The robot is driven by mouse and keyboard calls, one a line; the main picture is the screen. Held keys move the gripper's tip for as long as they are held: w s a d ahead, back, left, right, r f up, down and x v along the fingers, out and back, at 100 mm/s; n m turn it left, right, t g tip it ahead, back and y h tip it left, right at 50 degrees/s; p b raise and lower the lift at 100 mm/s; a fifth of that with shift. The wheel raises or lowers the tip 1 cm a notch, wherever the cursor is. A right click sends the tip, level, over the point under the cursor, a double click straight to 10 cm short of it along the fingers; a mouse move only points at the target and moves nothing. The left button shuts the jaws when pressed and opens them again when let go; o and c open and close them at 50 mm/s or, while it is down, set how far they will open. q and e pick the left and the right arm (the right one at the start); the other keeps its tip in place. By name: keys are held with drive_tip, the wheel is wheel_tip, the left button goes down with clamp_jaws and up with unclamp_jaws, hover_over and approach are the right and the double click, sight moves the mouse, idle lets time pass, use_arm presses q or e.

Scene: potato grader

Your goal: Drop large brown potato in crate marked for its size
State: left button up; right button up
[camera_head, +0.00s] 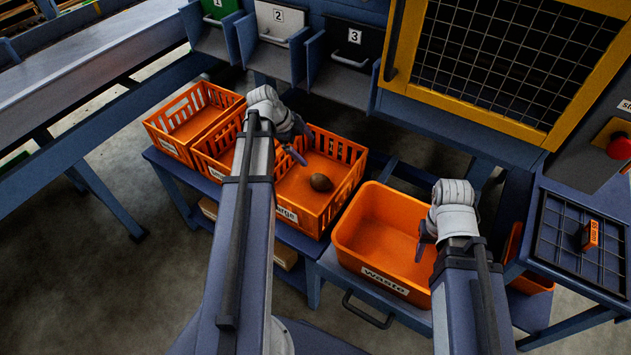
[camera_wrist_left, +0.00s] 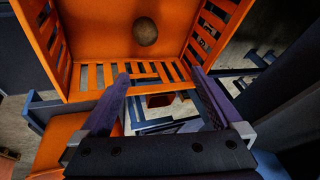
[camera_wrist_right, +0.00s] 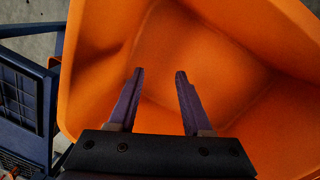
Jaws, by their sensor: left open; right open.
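The brown potato (camera_head: 321,182) lies on the floor of the orange slatted crate labelled "large" (camera_head: 345,149). In the left wrist view the potato (camera_wrist_left: 145,32) rests in that crate, beyond my fingertips and apart from them. My left gripper (camera_head: 299,143) is open and empty, above the left part of the large crate; its fingers also show in the left wrist view (camera_wrist_left: 160,72). My right gripper (camera_head: 424,240) is open and empty over the orange waste bin (camera_head: 345,235); its fingers show in the right wrist view (camera_wrist_right: 160,74).
Two more orange slatted crates (camera_head: 172,143) stand left of the large one, partly behind my left arm. Numbered chutes (camera_head: 352,45) and a yellow-framed mesh guard (camera_head: 500,60) stand behind. A grid panel (camera_head: 575,235) with an orange block (camera_head: 590,235) is at the right.

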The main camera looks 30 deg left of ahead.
use_arm(q)
drive_tip(key=shift+r, duration=0.1)
use_arm(e)
drive_tip(key=shift+r, duration=0.1)
use_arm(q)
drive_tip(key=p+v, duration=0.7)
drive_tip(key=shift+r, duration=0.25)
use_arm(e)
wheel_tip(320, 180, up, 7)
use_arm(q)
drive_tip(key=shift+s+a, duration=0.1)
drive_tip(key=shift+a, duration=0.05)
use_arm(e)
drive_tip(key=shift+f, duration=0.2)
